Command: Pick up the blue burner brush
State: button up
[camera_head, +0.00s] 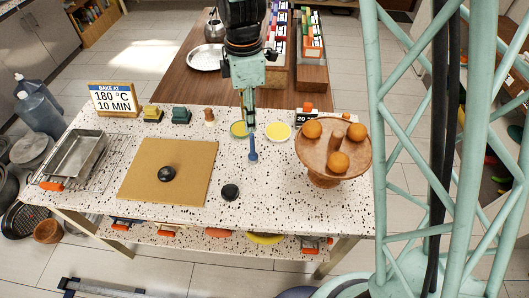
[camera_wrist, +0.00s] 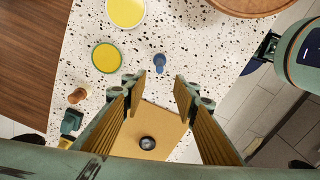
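The blue burner brush (camera_head: 252,154) is on the speckled worktop, just below my gripper (camera_head: 249,124) in the head view. In the wrist view the blue brush (camera_wrist: 159,63) is small and lies just above the gap between my fingertips in the picture. My gripper (camera_wrist: 161,88) is open there, with its two yellowish fingers apart and nothing between the tips. In the head view the fingers partly cover the brush's upper part, and whether they touch it is hard to tell.
A wooden stand (camera_head: 326,160) with orange balls is to the right. Two yellow discs (camera_head: 278,131) (camera_head: 239,129) lie behind the brush. A brown board (camera_head: 150,185) with a black knob (camera_head: 167,174) is left; another black knob (camera_head: 230,191) is in front. Bare worktop surrounds the brush.

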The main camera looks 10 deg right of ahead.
aim_at(252, 135)
jog(key=shift+d+r, duration=0.1)
jog(key=shift+d, duration=0.35)
jog(key=shift+a, duration=0.1)
jog(key=shift+f, duration=3.25)
jog(key=shift+w+f, duration=0.1)
jog(key=shift+f, duration=1)
jog(key=shift+f, duration=2.6)
jog(key=shift+c, duration=0.4)
